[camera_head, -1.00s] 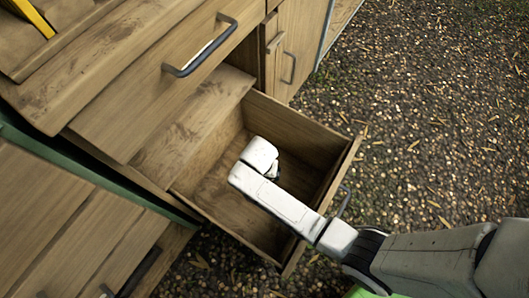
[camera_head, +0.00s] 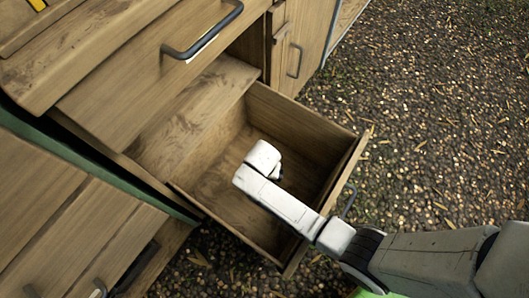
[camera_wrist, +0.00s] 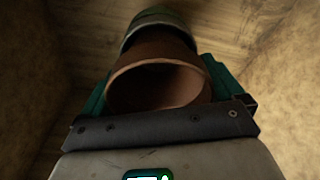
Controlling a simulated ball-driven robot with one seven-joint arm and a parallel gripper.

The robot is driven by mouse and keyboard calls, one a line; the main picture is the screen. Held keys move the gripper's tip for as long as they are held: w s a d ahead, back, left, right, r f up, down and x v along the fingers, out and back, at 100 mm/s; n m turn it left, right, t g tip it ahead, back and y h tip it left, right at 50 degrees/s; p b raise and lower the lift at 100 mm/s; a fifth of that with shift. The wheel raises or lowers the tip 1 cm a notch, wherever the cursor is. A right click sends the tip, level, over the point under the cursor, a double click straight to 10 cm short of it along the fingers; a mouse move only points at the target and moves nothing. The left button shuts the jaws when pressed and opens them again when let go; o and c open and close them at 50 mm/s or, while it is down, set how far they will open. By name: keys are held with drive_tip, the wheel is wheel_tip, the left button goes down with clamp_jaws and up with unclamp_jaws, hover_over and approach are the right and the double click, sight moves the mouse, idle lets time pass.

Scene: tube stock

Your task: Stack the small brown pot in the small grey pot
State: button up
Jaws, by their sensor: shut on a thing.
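The small brown pot (camera_wrist: 158,88) is in the wrist view, its open mouth toward the camera. My gripper (camera_wrist: 158,68) is shut on it, with a green finger on each side. The small grey pot (camera_wrist: 158,17) shows just beyond the brown pot's far end, at the top of the wrist view. The brown pot overlaps it there; I cannot tell how deep it sits in it, or whether they touch. In the head view my arm reaches down into the open drawer (camera_head: 210,202). My wrist hides the gripper and both pots there.
The drawer's wooden walls surround my gripper closely. The drawer front (camera_head: 330,205) lies under my forearm. Above and left is another drawer front with a dark handle (camera_head: 205,35). Gravelly ground (camera_head: 430,120) lies open to the right.

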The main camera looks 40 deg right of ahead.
drive_tip(key=shift+f, duration=0.3)
drive_tip(key=o, duration=0.7)
drive_tip(key=shift+c, duration=0.2)
wheel_tip(320, 180, up, 13)
drive_tip(key=s+a+p, duration=0.1)
drive_tip(key=p, duration=0.5)
drive_tip(key=s+d+r+n, duration=0.4)
drive_tip(key=s+r, duration=0.2)
drive_tip(key=s, duration=0.2)
drive_tip(key=s+d+r+n, duration=0.4)
drive_tip(key=s+r+n, duration=0.1)
drive_tip(key=s+r, duration=0.2)
drive_tip(key=shift+s+d+y, duration=0.3)
drive_tip(key=shift+s+y, duration=0.05)
drive_tip(key=shift+y, duration=0.05)
